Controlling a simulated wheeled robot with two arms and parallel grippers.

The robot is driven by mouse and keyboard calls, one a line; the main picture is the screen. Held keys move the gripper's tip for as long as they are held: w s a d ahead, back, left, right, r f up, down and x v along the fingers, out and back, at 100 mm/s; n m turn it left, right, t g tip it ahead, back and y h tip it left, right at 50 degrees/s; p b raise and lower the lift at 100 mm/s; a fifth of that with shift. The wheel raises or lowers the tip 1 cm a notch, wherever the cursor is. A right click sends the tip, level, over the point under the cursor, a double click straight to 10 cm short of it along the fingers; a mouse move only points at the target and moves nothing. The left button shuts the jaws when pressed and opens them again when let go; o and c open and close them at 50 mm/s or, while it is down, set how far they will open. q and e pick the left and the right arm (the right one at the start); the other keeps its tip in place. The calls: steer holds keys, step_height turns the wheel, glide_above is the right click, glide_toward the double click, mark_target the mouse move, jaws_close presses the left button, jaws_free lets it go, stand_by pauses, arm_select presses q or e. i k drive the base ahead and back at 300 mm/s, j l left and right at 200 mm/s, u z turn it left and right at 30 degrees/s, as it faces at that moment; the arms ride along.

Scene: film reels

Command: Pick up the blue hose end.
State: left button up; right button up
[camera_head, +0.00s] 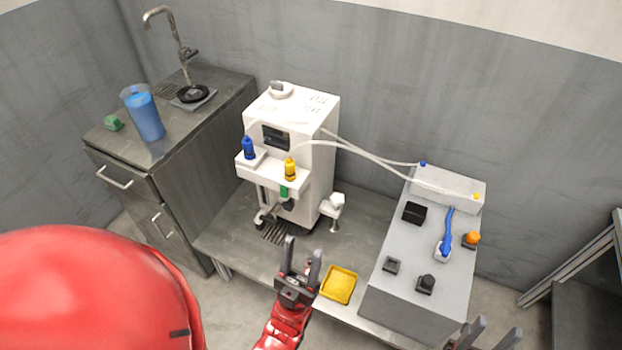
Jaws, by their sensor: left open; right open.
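A blue hose end (249,148) stands upright in the white holder on the front of the white machine (318,165), at its left. A yellow hose end (290,168) stands to its right. Thin pale hoses run from the machine to a white box at the right. My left gripper (302,254) is open and empty, in front of and below the machine, apart from the blue hose end. My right gripper (492,334) is open at the bottom right edge, partly cut off, far from the hose end.
A yellow tray (339,285) lies right of my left gripper. A grey cabinet (415,290) with knobs, a blue piece (447,232) and an orange button (472,238) stands right. A sink counter (125,140) with a blue-filled jug (146,115) stands left.

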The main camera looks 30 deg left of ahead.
mark_target(248, 148)
steer(key=u, duration=0.45)
steer(key=i+j+u, duration=0.1)
steer(key=u, duration=0.35)
steer(key=i+u, duration=0.25)
steer(key=u, duration=0.15)
steer(key=i+u, duration=0.2)
steer(key=u, duration=0.25)
